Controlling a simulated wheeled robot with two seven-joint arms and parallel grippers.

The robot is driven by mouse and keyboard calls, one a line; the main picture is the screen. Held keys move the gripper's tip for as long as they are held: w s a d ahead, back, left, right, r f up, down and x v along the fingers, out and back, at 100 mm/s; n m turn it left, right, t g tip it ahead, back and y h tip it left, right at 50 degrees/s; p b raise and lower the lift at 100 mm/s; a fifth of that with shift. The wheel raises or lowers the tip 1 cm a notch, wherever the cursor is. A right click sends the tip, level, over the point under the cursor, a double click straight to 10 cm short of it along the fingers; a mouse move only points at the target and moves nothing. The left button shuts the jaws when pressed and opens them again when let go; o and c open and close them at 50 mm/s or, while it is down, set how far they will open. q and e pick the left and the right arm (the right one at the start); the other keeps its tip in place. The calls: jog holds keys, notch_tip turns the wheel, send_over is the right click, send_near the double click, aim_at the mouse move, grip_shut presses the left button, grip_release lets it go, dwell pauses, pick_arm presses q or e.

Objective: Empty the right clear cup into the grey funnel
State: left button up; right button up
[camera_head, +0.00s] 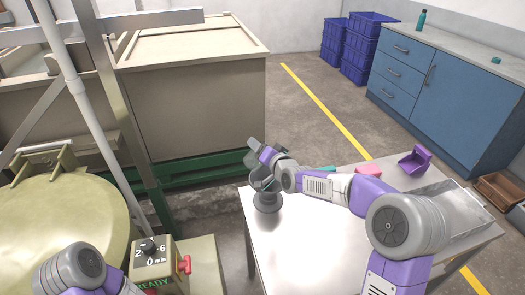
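The grey funnel (267,202) stands near the far left corner of the white table, its upper part partly hidden. My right arm reaches left across the table, and my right gripper (257,158) is just above the funnel. A greyish shape shows between the gripper and the funnel; I cannot tell whether it is a clear cup or the funnel's mouth. The gripper is small and partly covered by its own wrist, so its fingers are unclear. No clear cup can be made out with certainty. My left arm shows at the bottom left, its gripper out of view.
On the table are a purple scoop-like object (414,162), a pink object (368,169) and a metal tray (447,197). A control box (160,262) with dial and red button, and a round yellowish lid (60,230), stand left. The table's front middle is clear.

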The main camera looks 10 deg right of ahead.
notch_tip(320, 180, up, 3)
jog(key=n+h+p, duration=0.1)
jog(key=n+p, duration=0.2)
jog(key=p, duration=0.1)
jog(key=n+h+p, duration=0.1)
jog(key=n+p, duration=0.2)
jog(key=p, duration=0.2)
jog(key=shift+a+r+h, duration=0.1)
jog(key=shift+h, duration=0.3)
jog(key=shift+n, duration=0.3)
